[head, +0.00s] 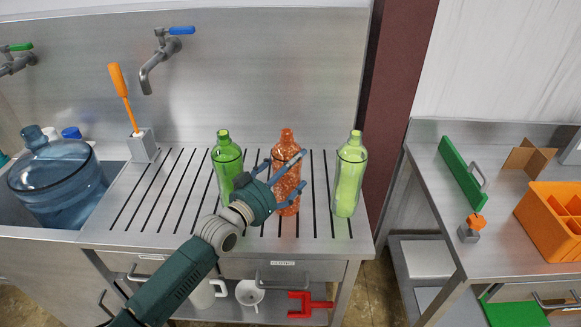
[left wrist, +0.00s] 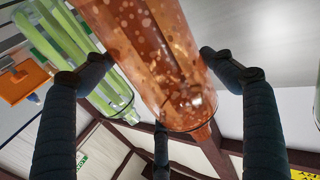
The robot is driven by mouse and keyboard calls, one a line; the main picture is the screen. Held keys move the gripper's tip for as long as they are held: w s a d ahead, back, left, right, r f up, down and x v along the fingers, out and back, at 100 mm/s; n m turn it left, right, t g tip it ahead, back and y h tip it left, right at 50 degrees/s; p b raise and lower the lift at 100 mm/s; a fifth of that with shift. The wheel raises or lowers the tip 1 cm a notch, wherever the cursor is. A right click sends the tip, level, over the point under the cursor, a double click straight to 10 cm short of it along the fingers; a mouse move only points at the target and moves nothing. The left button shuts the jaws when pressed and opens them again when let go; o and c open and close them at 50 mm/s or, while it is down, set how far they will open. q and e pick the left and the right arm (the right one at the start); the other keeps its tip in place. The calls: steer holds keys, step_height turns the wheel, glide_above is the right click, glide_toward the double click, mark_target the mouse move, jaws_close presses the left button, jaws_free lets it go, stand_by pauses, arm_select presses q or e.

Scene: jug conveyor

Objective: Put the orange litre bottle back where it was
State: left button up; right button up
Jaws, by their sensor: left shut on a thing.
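The orange bottle (head: 287,165) stands upright, or nearly so, on the slotted drainboard, between two green bottles. My left gripper (head: 284,181) reaches in from the lower left with its fingers around the orange bottle's body. In the left wrist view the orange bottle (left wrist: 158,60) sits between the dark fingers, and my left gripper (left wrist: 160,85) is shut on it. I cannot tell whether its base touches the drainboard. My right gripper is not in view.
A darker green bottle (head: 227,165) stands just left and a light green bottle (head: 348,175) just right, both close. The slotted drainboard (head: 165,215) is clear at left. A blue water jug (head: 58,185) sits in the sink. An orange crate (head: 555,222) stands on the right table.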

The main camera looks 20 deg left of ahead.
arm_select(q)
steer(key=o, duration=1.5)
steer(key=b+v, duration=0.2)
steer(key=v, duration=1)
